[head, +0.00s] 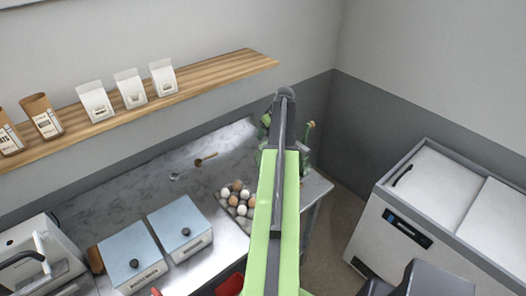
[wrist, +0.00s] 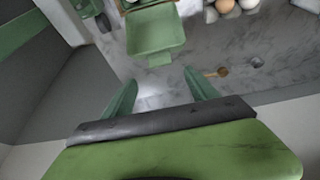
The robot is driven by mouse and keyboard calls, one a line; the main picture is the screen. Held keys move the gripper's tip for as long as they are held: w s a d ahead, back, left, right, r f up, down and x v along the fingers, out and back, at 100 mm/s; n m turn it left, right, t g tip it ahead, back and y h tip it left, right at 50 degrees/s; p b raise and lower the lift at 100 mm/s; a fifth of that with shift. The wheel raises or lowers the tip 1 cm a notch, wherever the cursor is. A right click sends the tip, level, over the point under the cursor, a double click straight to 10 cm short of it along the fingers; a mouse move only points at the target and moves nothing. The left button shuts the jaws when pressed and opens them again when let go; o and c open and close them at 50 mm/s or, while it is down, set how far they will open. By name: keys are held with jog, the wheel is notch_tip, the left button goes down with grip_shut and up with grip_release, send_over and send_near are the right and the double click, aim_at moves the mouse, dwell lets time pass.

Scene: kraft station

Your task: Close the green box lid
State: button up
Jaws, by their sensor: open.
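The green lid (wrist: 155,33) shows at the top of the wrist view as a flat panel with a small tab at its edge. It appears to stand open from the green box, whose body is mostly cut off by the top edge. My gripper (wrist: 160,92) is open and empty, its two green fingers spread apart. The lid lies beyond the fingertips, apart from them. In the head view my own arm hides most of the box area; only bits of green show beside the arm's far end.
A carton of eggs (head: 238,197) sits left of my arm on the marble counter (head: 140,182), near a wooden spoon (head: 205,159). Two blue-lidded bins (head: 180,226) stand further left. A wooden shelf (head: 215,75) holds several bags. A white chest freezer (head: 435,190) stands at right.

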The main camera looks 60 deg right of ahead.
aim_at(262, 144)
jog(key=b+x, duration=0.6)
jog(key=x, duration=0.2)
jog(key=shift+f+b, duration=0.3)
jog(key=shift+f, duration=0.1)
jog(key=shift+r, duration=0.1)
grip_shut()
jog(key=shift+a, duration=0.1)
